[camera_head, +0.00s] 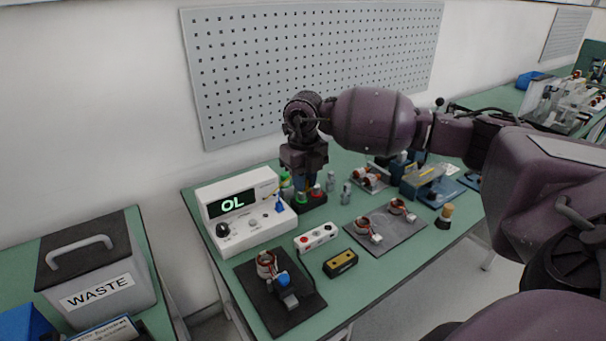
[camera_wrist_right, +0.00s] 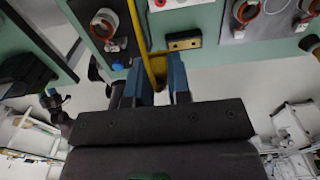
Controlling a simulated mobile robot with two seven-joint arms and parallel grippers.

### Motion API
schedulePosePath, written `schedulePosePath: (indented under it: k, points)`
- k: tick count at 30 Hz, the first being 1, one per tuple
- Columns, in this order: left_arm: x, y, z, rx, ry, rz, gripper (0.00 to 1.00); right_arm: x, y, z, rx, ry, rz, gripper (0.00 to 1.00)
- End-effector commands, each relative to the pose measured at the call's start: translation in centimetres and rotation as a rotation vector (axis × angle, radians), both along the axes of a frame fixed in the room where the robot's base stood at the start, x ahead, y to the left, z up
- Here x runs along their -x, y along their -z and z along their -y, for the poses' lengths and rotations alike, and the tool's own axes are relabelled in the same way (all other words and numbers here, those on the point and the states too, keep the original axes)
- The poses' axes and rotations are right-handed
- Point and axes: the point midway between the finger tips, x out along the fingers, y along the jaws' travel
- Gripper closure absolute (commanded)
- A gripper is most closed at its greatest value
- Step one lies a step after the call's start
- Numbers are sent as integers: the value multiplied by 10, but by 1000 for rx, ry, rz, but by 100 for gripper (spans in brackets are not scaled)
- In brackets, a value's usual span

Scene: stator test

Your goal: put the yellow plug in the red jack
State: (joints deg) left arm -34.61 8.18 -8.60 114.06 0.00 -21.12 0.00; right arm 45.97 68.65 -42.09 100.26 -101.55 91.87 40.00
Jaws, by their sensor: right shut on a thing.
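In the head view the plug is mostly hidden by the gripper. A red top (camera_head: 316,190) on the dark block, which looks like the red jack, shows beside the fingertips. I cannot tell whether the plug touches it. My left gripper is not in view.
Small metal cylinders (camera_head: 346,194) stand right of the block.

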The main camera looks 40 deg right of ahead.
Motion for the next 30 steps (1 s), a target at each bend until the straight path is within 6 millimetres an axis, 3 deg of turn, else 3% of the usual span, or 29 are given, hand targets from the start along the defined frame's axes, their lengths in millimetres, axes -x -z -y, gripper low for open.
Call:
schedulePosePath:
  k: [9, 21, 30]
  points:
    - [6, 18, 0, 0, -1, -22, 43, 0, 28, 0, 2, 0, -2, 100]
    - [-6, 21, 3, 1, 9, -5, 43, 1, 61, 0, 1, 0, -4, 100]
    - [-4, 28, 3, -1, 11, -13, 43, 0, 84, 0, 1, 0, -2, 100]
